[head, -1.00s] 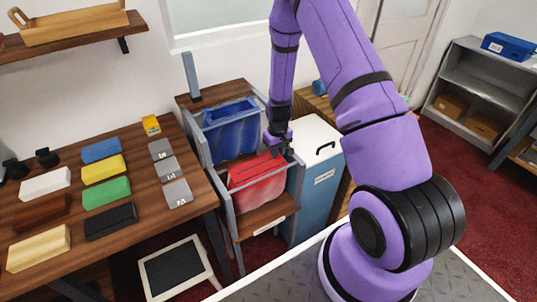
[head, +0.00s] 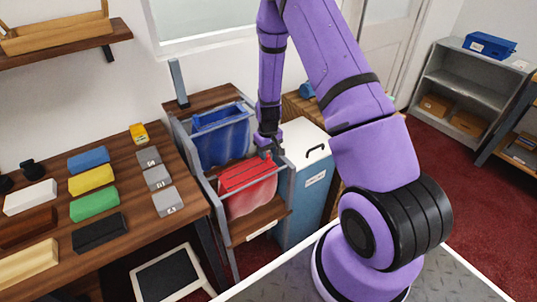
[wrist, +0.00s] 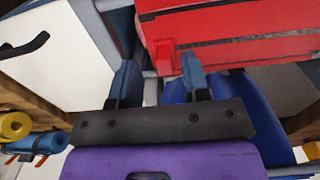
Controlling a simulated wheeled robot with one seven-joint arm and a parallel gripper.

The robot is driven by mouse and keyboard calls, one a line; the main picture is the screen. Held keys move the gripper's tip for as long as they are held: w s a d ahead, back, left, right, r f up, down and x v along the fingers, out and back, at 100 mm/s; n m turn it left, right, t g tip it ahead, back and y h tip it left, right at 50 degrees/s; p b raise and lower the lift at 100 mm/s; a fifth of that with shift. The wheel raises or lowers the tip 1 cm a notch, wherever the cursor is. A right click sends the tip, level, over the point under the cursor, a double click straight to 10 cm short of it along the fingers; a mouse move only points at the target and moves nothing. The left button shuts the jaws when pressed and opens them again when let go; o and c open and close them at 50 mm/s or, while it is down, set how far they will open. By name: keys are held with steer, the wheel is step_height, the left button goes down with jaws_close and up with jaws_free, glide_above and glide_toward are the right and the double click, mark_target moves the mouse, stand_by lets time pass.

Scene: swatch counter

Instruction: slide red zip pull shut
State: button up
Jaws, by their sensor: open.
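The red pouch (head: 247,193) hangs in the front of a grey frame, with a dark zip line along its top. In the wrist view the red pouch (wrist: 225,25) fills the upper right, with dark zip lines across it. A small red block, seemingly the zip pull (wrist: 163,57), stands near the pouch's left end. My gripper (head: 268,152) is above the pouch's right end. In the wrist view my gripper (wrist: 159,66) is open, with one finger on each side of the pull in the picture. I cannot tell whether they touch it.
A blue pouch (head: 222,138) hangs behind the red one. A white-topped blue cabinet (head: 304,150) with a black handle stands close on the right. The grey frame (head: 212,208) surrounds the pouches. A wooden table (head: 150,225) with coloured blocks is at left.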

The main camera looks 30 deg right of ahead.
step_height(320, 180, up, 10)
steer(key=shift+f, duration=0.2)
stand_by(0.6)
steer(key=s+a+r+t, duration=0.1)
steer(key=s+a+r, duration=0.15)
steer(key=r, duration=0.55)
steer(key=s+a+r+t, duration=0.1)
steer(key=s+a+r, duration=0.15)
steer(key=r, duration=0.65)
steer(key=s+a+r+t, duration=0.1)
steer(key=s+a+r, duration=0.15)
steer(key=r, duration=0.55)
steer(key=s+a+r, duration=0.1)
steer(key=s+r, duration=0.3)
steer(key=s, duration=0.3)
steer(key=s+a+r+t, duration=0.1)
steer(key=s+r, duration=0.3)
steer(key=s, duration=0.3)
steer(key=s+a+r+t, duration=0.1)
steer(key=s+r, duration=0.3)
steer(key=s, duration=0.4)
steer(key=shift+a, duration=0.45)
steer(key=shift+r, duration=0.1)
